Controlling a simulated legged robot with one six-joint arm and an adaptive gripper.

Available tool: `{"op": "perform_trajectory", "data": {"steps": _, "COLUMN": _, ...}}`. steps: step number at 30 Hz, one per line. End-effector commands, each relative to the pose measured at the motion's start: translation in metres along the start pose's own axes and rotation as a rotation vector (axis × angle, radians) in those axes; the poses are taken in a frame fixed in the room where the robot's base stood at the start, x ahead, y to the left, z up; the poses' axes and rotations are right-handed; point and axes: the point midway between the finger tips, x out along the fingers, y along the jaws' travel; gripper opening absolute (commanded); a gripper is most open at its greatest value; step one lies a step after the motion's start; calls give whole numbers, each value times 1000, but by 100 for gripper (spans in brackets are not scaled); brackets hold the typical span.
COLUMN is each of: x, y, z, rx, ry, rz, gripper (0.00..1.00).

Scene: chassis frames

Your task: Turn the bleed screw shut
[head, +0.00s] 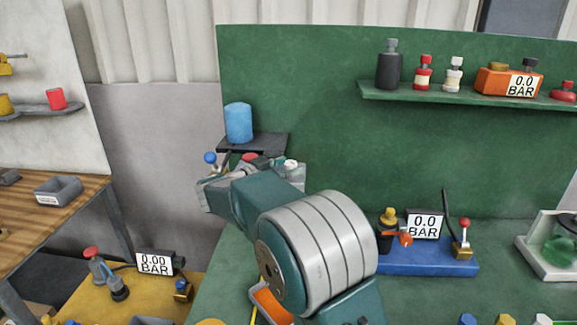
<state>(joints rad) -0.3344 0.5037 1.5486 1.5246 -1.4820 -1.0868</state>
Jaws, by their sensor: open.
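My arm reaches away from me over the green bench, and my gripper (262,168) is at its far end, partly hidden by my own wrist. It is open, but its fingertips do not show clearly. Just beyond it are a blue-knobbed lever (210,158), a red cap (249,156) and a white cap (291,164). A blue cylinder (238,123) stands on a dark ledge (272,142) behind them. I cannot make out which part is the bleed screw; my arm may hide it. I cannot tell whether the gripper touches anything.
A blue base (430,262) with a 0.0 BAR gauge (424,225) and a red-knobbed lever (463,238) stands right of my arm. A green shelf (445,95) holds bottles. A yellow surface (205,295) and a wooden bench (60,225) lie left.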

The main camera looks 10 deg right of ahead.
Motion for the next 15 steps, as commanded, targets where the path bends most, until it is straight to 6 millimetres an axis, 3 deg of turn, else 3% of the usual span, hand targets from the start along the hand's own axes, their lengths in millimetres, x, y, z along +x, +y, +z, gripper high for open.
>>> {"op": "perform_trajectory", "data": {"steps": 15, "x": -100, "y": -3, "z": 1, "rx": -1, "ry": 2, "rz": -6, "gripper": 76}}
